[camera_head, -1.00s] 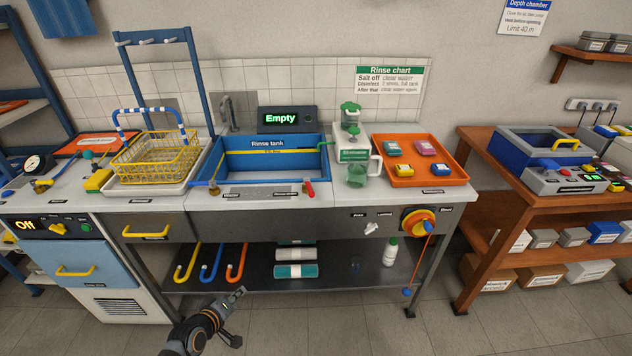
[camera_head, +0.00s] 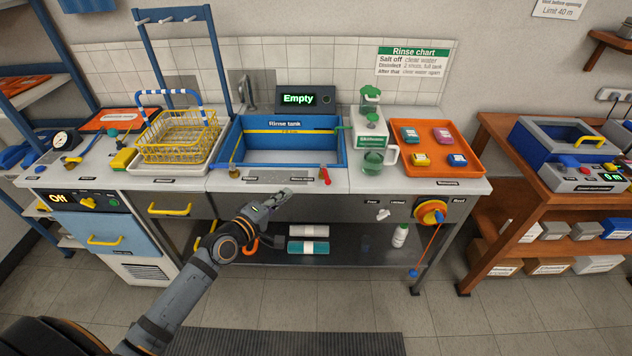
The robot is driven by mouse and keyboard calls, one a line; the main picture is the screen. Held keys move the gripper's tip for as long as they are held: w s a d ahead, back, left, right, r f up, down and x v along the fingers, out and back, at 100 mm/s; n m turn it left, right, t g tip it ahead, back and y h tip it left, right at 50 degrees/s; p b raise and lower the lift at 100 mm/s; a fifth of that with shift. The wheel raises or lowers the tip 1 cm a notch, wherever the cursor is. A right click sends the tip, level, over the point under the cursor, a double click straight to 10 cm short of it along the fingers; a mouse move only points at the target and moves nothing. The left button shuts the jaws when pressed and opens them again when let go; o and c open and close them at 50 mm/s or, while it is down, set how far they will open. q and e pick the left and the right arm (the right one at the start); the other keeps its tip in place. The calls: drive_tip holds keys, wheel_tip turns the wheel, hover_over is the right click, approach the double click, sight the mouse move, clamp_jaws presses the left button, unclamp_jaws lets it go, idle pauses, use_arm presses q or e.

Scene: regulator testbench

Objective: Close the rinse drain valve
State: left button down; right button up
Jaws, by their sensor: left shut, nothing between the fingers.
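The blue rinse tank (camera_head: 340,160) is set into the bench top, and its display (camera_head: 298,99) reads "Empty". A small valve with a red handle (camera_head: 325,176) stands at the tank's front right corner, beside a small label too fine to read. Its handle points towards the front edge of the bench. A brass-coloured valve (camera_head: 233,170) stands at the tank's front left corner. My left gripper (camera_head: 284,193) is shut and empty, at the bench's front edge, left of the red handle and apart from it. My right gripper is out of view.
A yellow wire basket (camera_head: 180,138) stands left of the tank. A green and white device (camera_head: 371,139) and an orange tray (camera_head: 477,166) with small coloured blocks stand to its right. A yellow and red knob (camera_head: 430,212) is on the front panel. The strip before the tank is narrow.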

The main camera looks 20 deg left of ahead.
use_arm(q)
approach(326, 175)
drive_tip(key=w+a, duration=0.3)
drive_tip(key=w, duration=0.1)
drive_tip(key=shift+w+d+f, duration=0.25)
drive_tip(key=shift+w+d, duration=0.1)
drive_tip(key=shift+d, duration=0.3)
drive_tip(key=shift+w+d+f, duration=0.25)
drive_tip(key=shift+w+d, duration=0.05)
drive_tip(key=shift+d, duration=0.3)
drive_tip(key=shift+w+d+f, duration=0.3)
drive_tip(key=shift+w+d, duration=0.05)
drive_tip(key=shift+d, duration=0.3)
